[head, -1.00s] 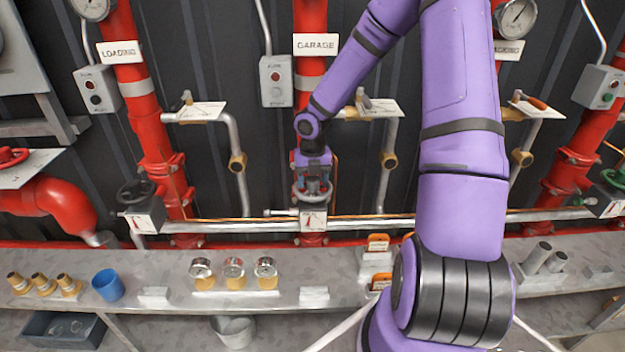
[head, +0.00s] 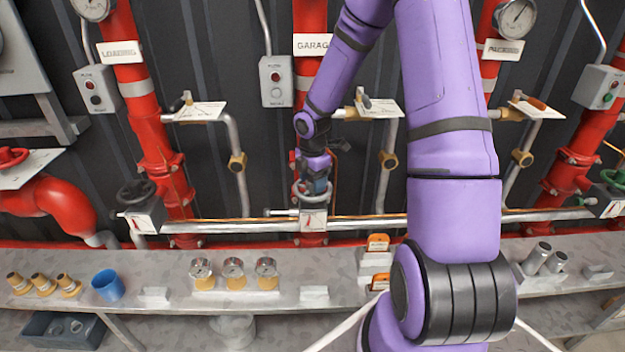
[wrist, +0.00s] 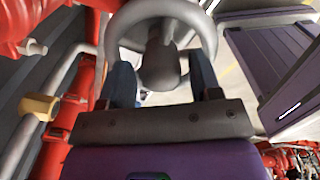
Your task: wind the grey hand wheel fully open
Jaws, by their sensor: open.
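The grey hand wheel (head: 300,194) sits on the middle red pipe, below the GARAGE sign. In the wrist view the wheel (wrist: 205,24) fills the upper middle, with its hub showing inside the ring. My gripper (head: 316,186) is at the wheel in the head view. In the wrist view its two dark fingers (wrist: 162,80) are spread apart, one on each side of the wheel's hub and lower rim. They are open. I cannot tell whether either finger touches the wheel.
A black hand wheel (head: 136,192) is on the left pipe and a green one (head: 612,178) on the right. A valve with a white tag (head: 378,108) and a bent pipe stand right of my gripper. Gauges (head: 234,268) and a blue cup (head: 107,285) stand on the shelf below.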

